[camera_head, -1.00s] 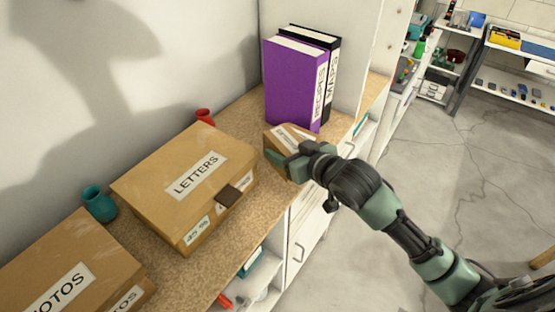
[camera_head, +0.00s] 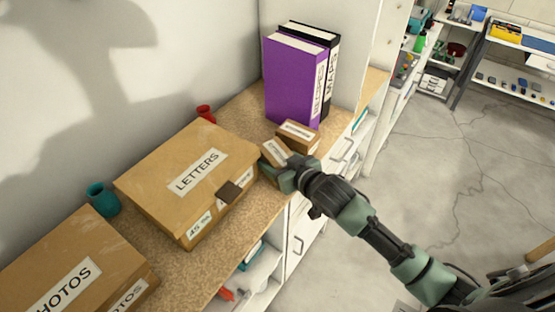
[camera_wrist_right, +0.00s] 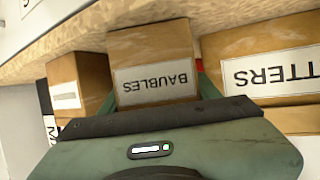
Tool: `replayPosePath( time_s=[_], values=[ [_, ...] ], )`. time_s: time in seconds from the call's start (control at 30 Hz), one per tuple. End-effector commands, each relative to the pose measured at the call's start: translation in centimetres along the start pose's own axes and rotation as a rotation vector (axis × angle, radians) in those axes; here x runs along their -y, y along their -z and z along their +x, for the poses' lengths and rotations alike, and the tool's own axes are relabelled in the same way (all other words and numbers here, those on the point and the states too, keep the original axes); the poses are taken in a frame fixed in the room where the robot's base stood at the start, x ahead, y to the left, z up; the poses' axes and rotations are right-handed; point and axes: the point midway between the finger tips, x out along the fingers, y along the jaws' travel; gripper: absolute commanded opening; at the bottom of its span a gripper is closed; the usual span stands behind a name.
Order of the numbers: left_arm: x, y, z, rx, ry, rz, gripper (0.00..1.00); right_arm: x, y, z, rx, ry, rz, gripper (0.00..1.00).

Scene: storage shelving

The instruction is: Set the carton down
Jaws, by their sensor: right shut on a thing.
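The small brown carton (camera_head: 274,152) with a white label is in my right gripper (camera_head: 277,172). In the right wrist view this carton (camera_wrist_right: 153,62) reads BAUBLES and sits between the two fingers (camera_wrist_right: 155,100). The gripper is shut on it. It is between the LETTERS box and another small carton, over or on the cork-coloured counter (camera_head: 250,212). The fingers hide its lower part in the head view, so I cannot tell whether it touches the counter. My left gripper is not in view.
The large LETTERS box (camera_head: 188,178) stands close on the left. Another small labelled carton (camera_head: 298,136) stands just behind, before the purple binder (camera_head: 293,80) and black binder (camera_head: 332,70). A red vase (camera_head: 205,113) and teal vase (camera_head: 102,199) stand by the wall.

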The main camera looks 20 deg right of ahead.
Motion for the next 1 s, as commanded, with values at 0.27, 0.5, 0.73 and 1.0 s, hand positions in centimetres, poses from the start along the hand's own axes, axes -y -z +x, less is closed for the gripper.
replayPosePath(
  time_s=[0.27,0.5,0.73,1.0],
  values=[
    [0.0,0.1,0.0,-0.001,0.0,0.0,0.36,0.0,-0.1,0.0,0.0,0.0,0.0,0.71],
    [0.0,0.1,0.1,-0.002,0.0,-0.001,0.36,-0.1,-0.1,-0.4,0.002,-0.001,0.0,0.71],
    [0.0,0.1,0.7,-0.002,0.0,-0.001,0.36,0.0,-0.2,-4.2,0.0,0.0,-0.001,0.71],
    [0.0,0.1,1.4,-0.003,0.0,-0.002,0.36,0.0,-0.2,-9.6,0.002,0.0,-0.001,0.71]
  ],
)
